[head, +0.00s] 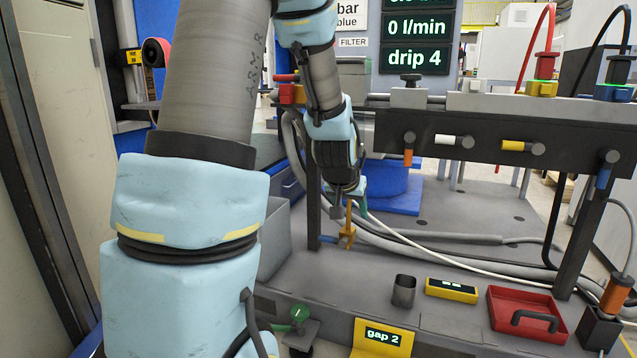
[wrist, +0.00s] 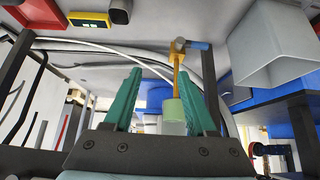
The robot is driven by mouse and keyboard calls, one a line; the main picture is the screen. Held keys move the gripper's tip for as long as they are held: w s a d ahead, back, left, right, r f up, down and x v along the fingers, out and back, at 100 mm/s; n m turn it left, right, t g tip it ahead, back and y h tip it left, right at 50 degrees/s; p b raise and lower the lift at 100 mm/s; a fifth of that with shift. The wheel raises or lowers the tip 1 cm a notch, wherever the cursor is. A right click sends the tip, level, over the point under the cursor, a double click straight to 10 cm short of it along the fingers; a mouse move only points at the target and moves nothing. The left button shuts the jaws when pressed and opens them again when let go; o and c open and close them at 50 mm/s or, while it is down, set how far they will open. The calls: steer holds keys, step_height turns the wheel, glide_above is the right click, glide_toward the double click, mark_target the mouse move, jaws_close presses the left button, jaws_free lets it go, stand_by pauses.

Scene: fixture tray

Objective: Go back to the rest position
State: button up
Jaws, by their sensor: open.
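My gripper (head: 352,197) hangs below my wrist in the head view, under the black rail and left of its valves. In the wrist view, my gripper (wrist: 162,72) shows two teal fingers spread apart, with nothing held between them. Whether a finger touches the fitting cannot be told.
A black rail (head: 480,138) with several coloured valves crosses at right. On the bench are a grey cup (head: 403,290), a yellow display (head: 451,290) and a red tray (head: 500,325). A grey bin (head: 275,245) stands left of the gripper. Hoses (head: 440,237) run behind it.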

steer(key=s+a+r+n+g+y+p, duration=0.1)
steer(key=s+a+n+g+y+p, duration=0.3)
steer(key=s+a, duration=1.25)
step_height(320, 180, up, 37)
steer(key=d+m+g+h+p, duration=0.1)
steer(key=d+p, duration=0.1)
steer(key=p, duration=3.3)
steer(key=shift+s+h+p, duration=0.3)
steer(key=shift+s+p, duration=0.05)
steer(key=shift+s, duration=0.1)
steer(key=shift+f, duration=0.15)
